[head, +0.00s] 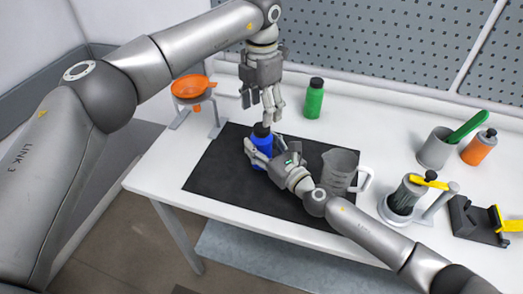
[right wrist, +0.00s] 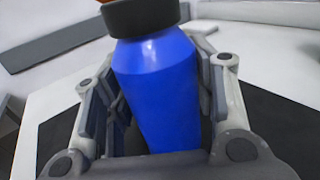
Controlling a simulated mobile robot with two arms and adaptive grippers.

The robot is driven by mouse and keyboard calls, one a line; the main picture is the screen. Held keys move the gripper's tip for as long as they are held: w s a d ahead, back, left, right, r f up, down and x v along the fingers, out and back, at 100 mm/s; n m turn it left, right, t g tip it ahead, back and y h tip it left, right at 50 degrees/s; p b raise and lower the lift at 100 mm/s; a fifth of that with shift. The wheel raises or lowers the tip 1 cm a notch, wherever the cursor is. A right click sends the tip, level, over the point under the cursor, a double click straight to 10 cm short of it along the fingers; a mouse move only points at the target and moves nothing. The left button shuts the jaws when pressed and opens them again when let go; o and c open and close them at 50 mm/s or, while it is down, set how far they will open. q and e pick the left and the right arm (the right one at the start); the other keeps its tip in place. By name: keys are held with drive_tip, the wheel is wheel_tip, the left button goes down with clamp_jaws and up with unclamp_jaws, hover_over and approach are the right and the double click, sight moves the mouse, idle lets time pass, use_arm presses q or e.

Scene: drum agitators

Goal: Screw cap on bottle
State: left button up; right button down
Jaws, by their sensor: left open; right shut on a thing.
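The blue bottle (head: 263,142) stands upright over the black mat, and its body fills the middle of the right wrist view (right wrist: 158,90). A black cap (head: 261,130) sits on top of the bottle and also shows at the top of the right wrist view (right wrist: 142,16). I cannot tell how tightly it is seated. My right gripper (head: 262,160) is shut around the bottle's body from the front right. My left gripper (head: 270,116) points down from above, its open fingers close to the cap. Whether they touch it is unclear.
The black mat (head: 215,172) lies on the white table. An orange funnel (head: 190,86) on a stand is left, a green bottle (head: 314,98) behind. A clear beaker (head: 339,170) stands close right of my right gripper. A grey cup (head: 435,150) and orange bottle (head: 478,149) are farther right.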

use_arm(q)
wheel_tip(320, 180, up, 6)
drive_tip(key=shift+r, duration=0.25)
use_arm(e)
drive_tip(key=c, duration=0.5)
unclamp_jaws()
drive_tip(key=shift+c, duration=0.2)
drive_tip(key=v, duration=1.2)
